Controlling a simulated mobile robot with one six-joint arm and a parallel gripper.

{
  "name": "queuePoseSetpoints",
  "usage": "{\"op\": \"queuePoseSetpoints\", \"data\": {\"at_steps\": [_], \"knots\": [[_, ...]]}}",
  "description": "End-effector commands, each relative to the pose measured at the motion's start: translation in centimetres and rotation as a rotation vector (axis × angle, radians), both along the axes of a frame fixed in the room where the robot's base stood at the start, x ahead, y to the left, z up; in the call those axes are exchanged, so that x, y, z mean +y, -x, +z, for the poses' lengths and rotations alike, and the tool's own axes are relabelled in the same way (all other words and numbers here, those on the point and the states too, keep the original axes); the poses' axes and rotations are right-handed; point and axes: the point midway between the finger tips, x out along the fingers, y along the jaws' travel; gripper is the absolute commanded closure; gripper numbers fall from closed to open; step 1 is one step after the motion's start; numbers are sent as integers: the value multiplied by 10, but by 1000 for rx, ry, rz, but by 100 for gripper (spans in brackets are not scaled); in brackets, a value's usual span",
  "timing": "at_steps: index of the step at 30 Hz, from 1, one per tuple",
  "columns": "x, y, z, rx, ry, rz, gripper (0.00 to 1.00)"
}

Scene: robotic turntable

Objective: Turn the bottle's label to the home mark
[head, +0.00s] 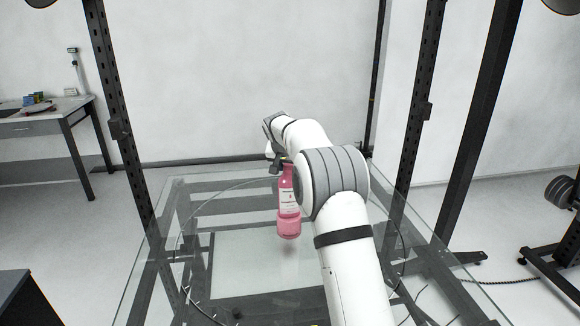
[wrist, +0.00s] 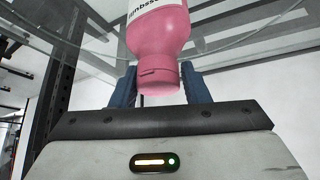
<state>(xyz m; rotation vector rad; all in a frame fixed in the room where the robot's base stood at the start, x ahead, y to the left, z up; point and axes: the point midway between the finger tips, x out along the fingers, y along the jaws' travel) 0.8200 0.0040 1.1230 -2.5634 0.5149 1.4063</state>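The pink bottle (head: 287,228) is upright over the glass table in the head view, just left of my arm. Its white label (head: 288,199) partly faces the head camera; the print is too small to read there. My gripper (head: 279,160) is at the bottle's top end. In the wrist view the bottle's pink cap end (wrist: 160,78) lies between my two blue fingers (wrist: 160,88), which appear closed on it. The label's lower edge (wrist: 148,4) shows at the top of that view, with part of its dark lettering. I cannot make out a home mark.
The glass table (head: 225,215) has a large thin ring on it and a dark frame below. Dark uprights (head: 122,130) stand left and right. A side desk (head: 45,120) with small items is at far left. The glass left of the bottle is clear.

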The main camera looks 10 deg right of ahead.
Motion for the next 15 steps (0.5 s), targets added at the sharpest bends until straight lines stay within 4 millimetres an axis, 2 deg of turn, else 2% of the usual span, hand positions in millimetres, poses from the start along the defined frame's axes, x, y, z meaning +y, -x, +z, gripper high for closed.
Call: {"op": "queuePoseSetpoints", "data": {"at_steps": [1,7,15], "knots": [[0,0,0,0,0,0,54],[0,0,0,0,0,0,38],[0,1,2,1,-1,-1,38]]}}
